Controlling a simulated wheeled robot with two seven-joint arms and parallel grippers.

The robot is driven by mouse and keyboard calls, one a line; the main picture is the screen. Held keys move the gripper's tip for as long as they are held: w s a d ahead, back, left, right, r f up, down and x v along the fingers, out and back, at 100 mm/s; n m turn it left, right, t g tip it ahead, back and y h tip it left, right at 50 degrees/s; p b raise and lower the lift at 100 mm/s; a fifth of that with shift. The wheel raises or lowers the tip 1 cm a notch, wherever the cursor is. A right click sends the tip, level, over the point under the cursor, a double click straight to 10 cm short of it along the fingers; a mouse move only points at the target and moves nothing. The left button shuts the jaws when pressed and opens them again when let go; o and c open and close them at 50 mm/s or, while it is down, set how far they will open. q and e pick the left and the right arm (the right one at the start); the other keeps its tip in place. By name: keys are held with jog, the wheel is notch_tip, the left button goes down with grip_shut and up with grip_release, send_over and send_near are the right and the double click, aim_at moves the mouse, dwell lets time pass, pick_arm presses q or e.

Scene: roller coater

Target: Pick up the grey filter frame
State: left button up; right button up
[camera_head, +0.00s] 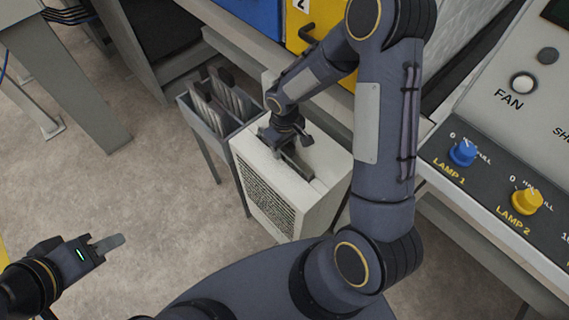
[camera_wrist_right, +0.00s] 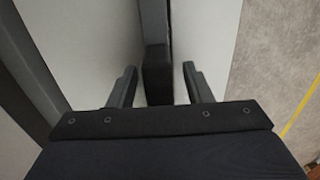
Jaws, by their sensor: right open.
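A white box (camera_head: 322,157) with a mesh grille on its front stands below the console. A narrow dark grey strip with a block-like tab (camera_wrist_right: 157,72) is set between its white top panels; this looks like the top edge of the grey filter frame, most of which is hidden in the box. My right gripper (camera_head: 287,146) points down at the box top. In the wrist view its open fingers (camera_wrist_right: 158,82) stand on either side of the tab, with a gap on each side. My left gripper (camera_head: 104,246) is low at the left, away from the box; only one finger shows clearly.
A grey rack (camera_head: 215,128) holding several upright panels stands directly left of the box. The console (camera_head: 500,150) with knobs is at the right, and blue and yellow cabinets (camera_head: 327,20) are behind.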

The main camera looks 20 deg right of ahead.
grip_shut()
jog(key=shift+r, duration=0.1)
dwell(0.4)
